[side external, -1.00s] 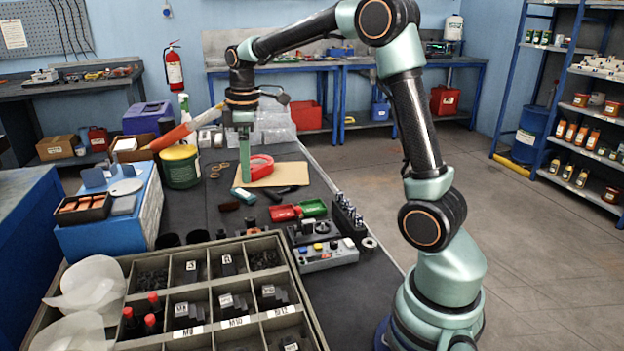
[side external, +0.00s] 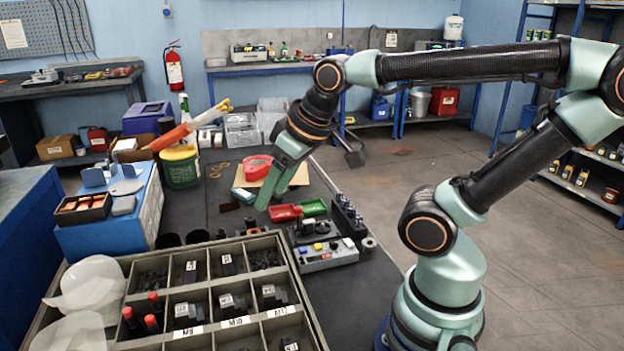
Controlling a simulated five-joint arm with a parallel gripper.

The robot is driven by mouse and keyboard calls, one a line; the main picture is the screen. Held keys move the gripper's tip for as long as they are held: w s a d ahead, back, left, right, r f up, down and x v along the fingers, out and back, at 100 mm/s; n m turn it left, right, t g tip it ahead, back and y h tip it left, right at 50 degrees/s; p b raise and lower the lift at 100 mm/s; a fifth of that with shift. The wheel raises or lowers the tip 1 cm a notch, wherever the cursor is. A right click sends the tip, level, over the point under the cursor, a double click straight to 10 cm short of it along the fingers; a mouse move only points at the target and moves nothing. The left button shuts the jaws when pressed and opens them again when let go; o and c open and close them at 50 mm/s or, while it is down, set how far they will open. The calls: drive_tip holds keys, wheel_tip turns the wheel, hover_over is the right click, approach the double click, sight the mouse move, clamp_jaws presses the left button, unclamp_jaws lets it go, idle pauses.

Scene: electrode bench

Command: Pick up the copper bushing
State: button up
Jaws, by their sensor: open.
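My gripper (side external: 276,190) has pale green fingers and points down at a slant over the dark bench top, left of the arm's base. Its tips are close to the small red tray (side external: 285,212) in the picture. I see nothing between the fingers, but their gap is hard to make out from this side. I cannot pick out the copper bushing for certain. Some tan rings (side external: 217,169) lie on the bench beside the green tub, left of my gripper. A small dark reddish piece (side external: 229,207) lies nearer, also left of the fingers.
A green tray (side external: 313,207), a rack of dark bits (side external: 347,217) and a grey button box (side external: 328,257) stand right of my gripper. A sectioned parts tray (side external: 290,250) fills the front.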

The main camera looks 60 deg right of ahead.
idle(0.4)
drive_tip(key=m+g, duration=0.6)
drive_tip(key=m, duration=0.7)
hover_over(253, 229)
drive_tip(key=a, duration=0.1)
wheel_tip(253, 229, down, 12)
drive_tip(key=f, duration=0.6)
drive_tip(key=shift+s+a, duration=0.2)
drive_tip(key=shift+s, duration=0.2)
drive_tip(key=shift+d+f, duration=0.2)
drive_tip(key=shift+f, duration=2.35)
clamp_jaws()
